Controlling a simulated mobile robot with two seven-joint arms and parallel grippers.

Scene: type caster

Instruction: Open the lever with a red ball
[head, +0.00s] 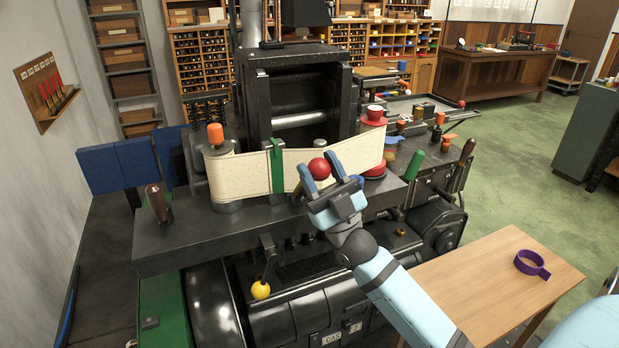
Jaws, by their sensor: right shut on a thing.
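The lever's red ball (319,168) shows on the front of the type caster (170,238), in front of a cream band. My right gripper (317,178) is at the ball, with one blue finger on each side of it, and is shut on it. The lever's arm below the ball is mostly hidden behind my gripper. My left gripper is not in view.
A cream band (350,154) with a green strap (277,166) runs behind the ball. A yellow ball lever (261,289) hangs lower left. Orange, green and brown handles stand around the machine. A wooden table (480,285) with a purple ring (532,264) is at right.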

